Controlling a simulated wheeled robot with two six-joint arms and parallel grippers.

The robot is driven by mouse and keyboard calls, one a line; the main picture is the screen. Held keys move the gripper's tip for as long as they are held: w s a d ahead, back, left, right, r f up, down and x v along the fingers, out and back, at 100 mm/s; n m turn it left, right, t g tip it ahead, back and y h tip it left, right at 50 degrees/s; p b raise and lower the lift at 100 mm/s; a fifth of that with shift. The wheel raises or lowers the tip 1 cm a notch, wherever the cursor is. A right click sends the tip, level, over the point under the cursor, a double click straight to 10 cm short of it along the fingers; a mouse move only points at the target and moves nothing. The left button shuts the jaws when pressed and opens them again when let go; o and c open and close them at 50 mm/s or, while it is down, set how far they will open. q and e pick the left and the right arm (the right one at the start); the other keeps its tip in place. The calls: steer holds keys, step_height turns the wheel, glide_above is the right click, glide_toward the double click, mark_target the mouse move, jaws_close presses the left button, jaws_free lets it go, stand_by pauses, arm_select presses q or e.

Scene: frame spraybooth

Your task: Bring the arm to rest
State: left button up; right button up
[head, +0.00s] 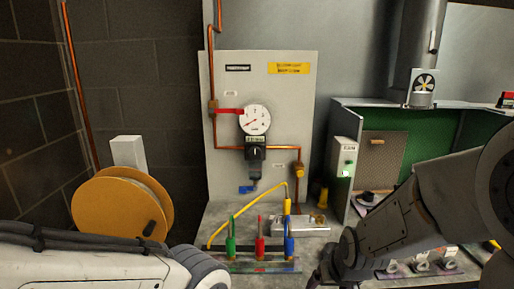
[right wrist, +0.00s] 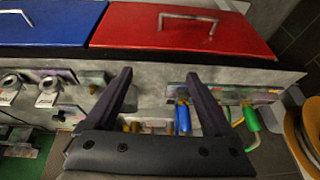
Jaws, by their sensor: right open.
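My right arm (head: 420,212) reaches in from the right in the head view and bends down near the bench. Its dark gripper (head: 325,270) shows partly at the bottom edge, right of the coloured handles. In the right wrist view the right gripper (right wrist: 158,75) is open, its two dark fingers apart with nothing held between them. Grey bench surface shows beyond the fingertips. My left arm (head: 95,262) is white and lies across the lower left of the head view. Its gripper is out of the picture.
Green (head: 231,245), red (head: 261,247) and blue (head: 290,246) handles stand in a rack near the right gripper. A yellow hose runs above them. A gauge (head: 255,120) is on the back panel. An orange reel (head: 122,208) stands left. Red (right wrist: 190,28) and blue lids (right wrist: 45,22) lie below.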

steer(key=s+d+f+g, duration=0.2)
steer(key=s+d, duration=0.1)
steer(key=s, duration=0.4)
steer(key=s+a+r+n+g, duration=0.1)
steer(key=s+a+r+n, duration=0.2)
steer(key=s+a, duration=0.3)
steer(key=s+a+r+n+g, duration=0.1)
steer(key=s+a+r+n, duration=0.2)
steer(key=s+a, duration=0.4)
steer(key=shift+s+a+r+n+g+y, duration=0.15)
steer(key=shift+a+r+n+g+y, duration=0.15)
steer(key=shift+a+n, duration=0.45)
stand_by(0.4)
